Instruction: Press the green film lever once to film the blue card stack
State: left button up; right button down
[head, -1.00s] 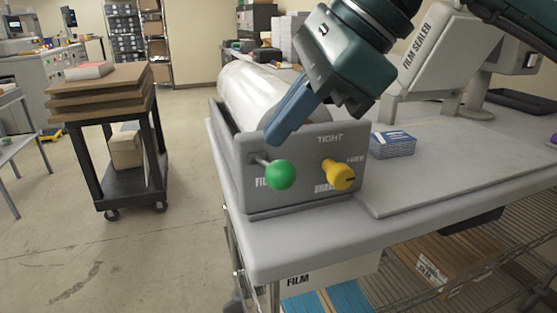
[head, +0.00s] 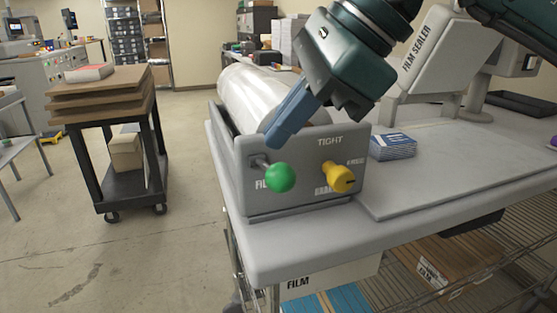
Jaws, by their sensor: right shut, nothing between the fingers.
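The green film lever (head: 280,177) is a round green knob on a short stem at the left of the grey control box's front panel (head: 304,202). My right gripper (head: 277,142) comes in from the upper right, shut and empty. Its blue fingertips are just above the lever, in front of the panel's top edge; I cannot tell whether they touch the lever. The blue card stack (head: 392,146) lies on the table to the right of the box. My left gripper is out of view.
A yellow knob (head: 338,177) sits right of the lever, under the word TIGHT. A clear film roll (head: 253,97) lies in the box. The film sealer (head: 432,50) stands behind the card stack. A cart with brown boards (head: 100,100) stands at left, with open floor between.

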aim_at(288, 166)
dwell(0.6)
jog(key=shift+s+f+b, duration=0.1)
jog(key=shift+f+b, duration=0.3)
jog(key=shift+b, duration=0.1)
jog(key=shift+f+b, duration=0.25)
jog(key=shift+b, duration=0.05)
dwell(0.3)
jog(key=shift+s+d+f+b, duration=0.1)
jog(key=shift+s+f+b, duration=0.05)
jog(key=shift+f+b, duration=0.3)
jog(key=shift+s+d+f+b, duration=0.1)
jog(key=shift+s+f+b, duration=0.05)
jog(key=shift+f+b, duration=0.3)
dwell(0.7)
jog(key=shift+r, duration=0.15)
dwell(0.5)
jog(key=shift+w+a+r+p, duration=0.1)
jog(key=shift+w+r+p, duration=0.15)
jog(key=shift+r+p, duration=0.45)
jog(key=shift+w+a+r+p, duration=0.1)
jog(key=shift+w+r+p, duration=0.1)
jog(key=shift+r+p, duration=0.45)
jog(key=shift+r, duration=0.15)
